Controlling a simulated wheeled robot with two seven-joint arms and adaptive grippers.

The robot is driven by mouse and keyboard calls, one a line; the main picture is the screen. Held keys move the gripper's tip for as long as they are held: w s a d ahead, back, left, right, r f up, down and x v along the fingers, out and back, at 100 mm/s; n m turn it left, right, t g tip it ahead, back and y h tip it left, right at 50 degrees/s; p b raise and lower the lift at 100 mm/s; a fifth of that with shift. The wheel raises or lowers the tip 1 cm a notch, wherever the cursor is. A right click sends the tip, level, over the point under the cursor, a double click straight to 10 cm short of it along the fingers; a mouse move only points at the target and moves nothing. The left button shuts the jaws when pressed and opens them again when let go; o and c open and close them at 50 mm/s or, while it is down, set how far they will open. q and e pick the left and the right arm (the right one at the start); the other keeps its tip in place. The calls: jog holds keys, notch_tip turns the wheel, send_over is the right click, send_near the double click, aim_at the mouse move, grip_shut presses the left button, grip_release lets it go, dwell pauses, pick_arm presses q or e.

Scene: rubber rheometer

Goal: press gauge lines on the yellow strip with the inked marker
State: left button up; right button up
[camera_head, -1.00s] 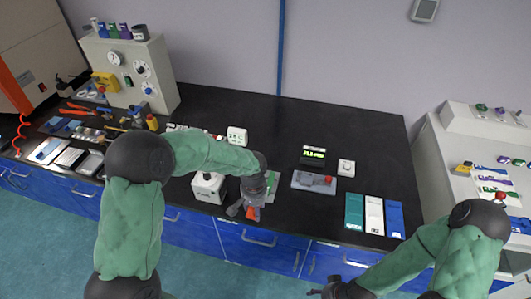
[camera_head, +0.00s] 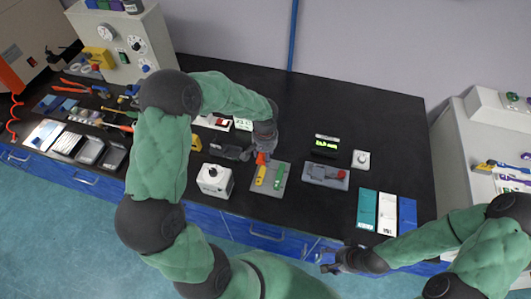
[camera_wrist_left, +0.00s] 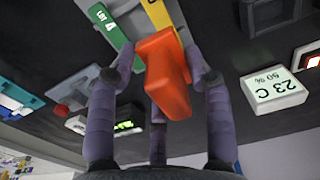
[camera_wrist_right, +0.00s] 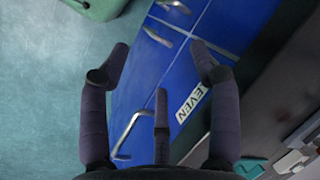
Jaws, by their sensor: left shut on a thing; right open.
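The yellow strip (camera_head: 261,175) lies on a grey plate (camera_head: 271,188) beside a green strip (camera_head: 278,177). My left gripper (camera_head: 264,148) is shut on the orange-red marker (camera_head: 262,158), at the far end of the yellow strip. In the left wrist view the marker (camera_wrist_left: 167,75) sits between the fingers and covers part of the yellow strip (camera_wrist_left: 158,12); the green strip (camera_wrist_left: 117,38) is beside it. I cannot tell whether the marker touches the strip. My right gripper (camera_head: 328,262) is open and empty at the bench front; the right wrist view shows drawers (camera_wrist_right: 165,60) below it.
Teal, white and blue panels (camera_head: 390,213) lie further right. The bench between plate and grey device is clear.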

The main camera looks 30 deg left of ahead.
aim_at(265, 170)
pick_arm(q)
jog(key=shift+f, duration=0.15)
jog(key=shift+f+b, duration=2.5)
jog(key=shift+f, duration=0.35)
jog(key=shift+f+b, duration=0.5)
jog(key=shift+f, duration=0.05)
dwell(0.5)
jog(key=shift+r, duration=0.15)
jog(key=shift+r+p, duration=2.35)
jog(key=shift+r, duration=1.1)
